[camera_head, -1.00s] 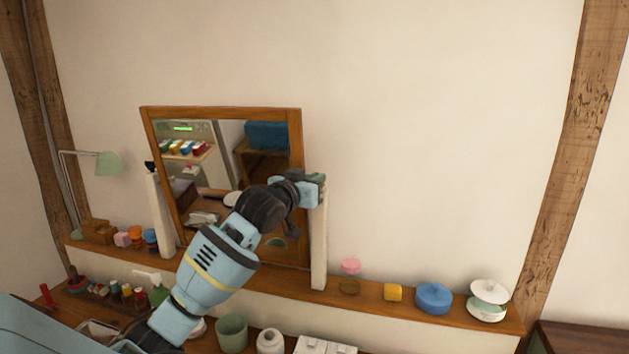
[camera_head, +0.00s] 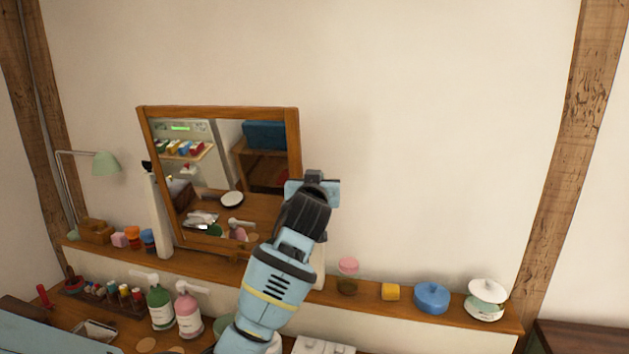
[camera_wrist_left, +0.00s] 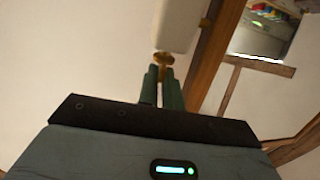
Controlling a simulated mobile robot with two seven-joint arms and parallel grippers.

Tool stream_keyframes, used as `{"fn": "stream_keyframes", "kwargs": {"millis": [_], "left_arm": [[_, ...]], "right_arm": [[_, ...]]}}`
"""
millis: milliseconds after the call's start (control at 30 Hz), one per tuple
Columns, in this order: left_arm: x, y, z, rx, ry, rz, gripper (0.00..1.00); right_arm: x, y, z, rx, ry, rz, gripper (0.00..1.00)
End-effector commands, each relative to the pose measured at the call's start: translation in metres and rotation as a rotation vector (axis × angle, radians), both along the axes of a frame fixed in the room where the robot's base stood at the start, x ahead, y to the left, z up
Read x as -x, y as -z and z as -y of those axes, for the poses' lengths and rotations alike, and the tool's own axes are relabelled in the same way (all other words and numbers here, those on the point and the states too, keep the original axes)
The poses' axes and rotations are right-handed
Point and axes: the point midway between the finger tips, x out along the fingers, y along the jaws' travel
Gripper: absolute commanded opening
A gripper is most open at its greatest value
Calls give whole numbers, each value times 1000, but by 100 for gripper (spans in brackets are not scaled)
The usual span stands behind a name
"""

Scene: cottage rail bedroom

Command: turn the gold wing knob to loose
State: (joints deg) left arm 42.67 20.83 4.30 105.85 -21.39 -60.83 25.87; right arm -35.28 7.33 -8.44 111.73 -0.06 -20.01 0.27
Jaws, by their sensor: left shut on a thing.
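The tilting mirror in its wooden frame (camera_head: 293,140) stands between two white posts on the ledge. In the left wrist view, the gold wing knob (camera_wrist_left: 162,58) sits on the side of a white post (camera_wrist_left: 177,25), right at the tips of my left gripper (camera_wrist_left: 164,76). The two green fingers are close together and shut on the knob. In the head view, my left gripper (camera_head: 313,187) is at the top of the right post. My gripper and arm hide the knob and most of that post there. My right gripper is in neither view.
A pink-lidded jar (camera_head: 348,268), a yellow block (camera_head: 390,292), a blue pot (camera_head: 431,298) and a white lidded jar (camera_head: 486,299) line the ledge to the right. Green (camera_head: 159,307) and pink (camera_head: 188,312) pump bottles stand below. The wall right of the mirror is clear.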

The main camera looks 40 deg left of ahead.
Motion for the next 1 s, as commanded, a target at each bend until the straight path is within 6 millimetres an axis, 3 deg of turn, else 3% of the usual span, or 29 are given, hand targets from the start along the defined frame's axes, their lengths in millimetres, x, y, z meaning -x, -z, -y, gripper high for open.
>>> {"fn": "stream_keyframes", "kwargs": {"millis": [467,800,1000], "left_arm": [[-12,8,9,2,-417,-9,0],[-19,8,11,-5,-742,-8,0],[-22,6,10,-6,-923,-6,0]], "right_arm": [[27,31,-2,-6,1,-81,36],[60,73,-10,-24,13,-176,36],[69,92,-11,-26,12,-204,36]]}}
